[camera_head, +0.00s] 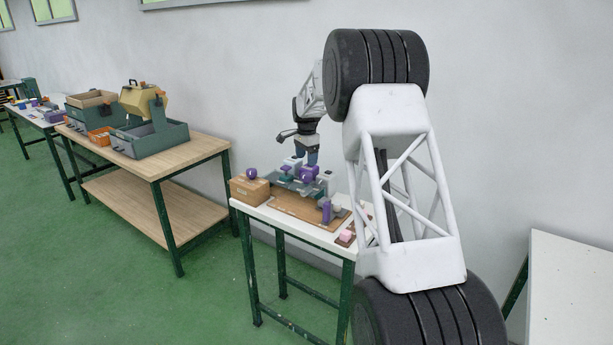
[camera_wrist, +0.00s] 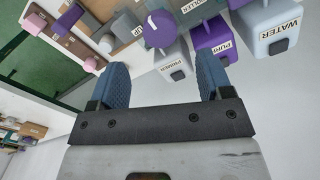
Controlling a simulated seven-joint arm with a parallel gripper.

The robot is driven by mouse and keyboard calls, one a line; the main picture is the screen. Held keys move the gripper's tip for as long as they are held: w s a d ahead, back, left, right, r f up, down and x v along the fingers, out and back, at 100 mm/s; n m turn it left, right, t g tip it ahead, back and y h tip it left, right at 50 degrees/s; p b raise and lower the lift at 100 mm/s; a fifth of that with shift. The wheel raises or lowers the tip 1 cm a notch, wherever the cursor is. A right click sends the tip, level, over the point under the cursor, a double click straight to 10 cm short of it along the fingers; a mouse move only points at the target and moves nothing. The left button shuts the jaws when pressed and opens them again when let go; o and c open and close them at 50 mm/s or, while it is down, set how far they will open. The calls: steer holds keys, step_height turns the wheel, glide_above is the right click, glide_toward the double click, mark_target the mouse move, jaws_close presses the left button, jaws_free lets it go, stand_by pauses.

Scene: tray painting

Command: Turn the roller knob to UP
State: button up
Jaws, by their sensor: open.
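The roller knob (camera_wrist: 160,29) is a round purple dial with a white mark, near the top middle of the wrist view. The mark lies toward its upper left edge. A label reading UP (camera_wrist: 138,30) is just left of the knob, and a partly cut label that seems to read ROLLER (camera_wrist: 199,4) is above right. My gripper (camera_wrist: 170,78) is open, with its two blue fingers apart and nothing between them. The knob appears beyond the fingertips, not gripped. In the head view my gripper (camera_head: 306,157) is above the table's equipment, too small for detail.
Boxes labelled PRIMER (camera_wrist: 176,60), PURPLE (camera_wrist: 215,40) and WATER (camera_wrist: 268,25) stand close to the knob's right. A cardboard box (camera_head: 250,190) and a brown board (camera_head: 289,207) are on the white table (camera_head: 325,241). A wall stands behind.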

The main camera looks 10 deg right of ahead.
mark_target(307, 174)
steer(key=shift+f, duration=3.9)
steer(key=shift+c, duration=0.5)
steer(key=c, duration=0.8)
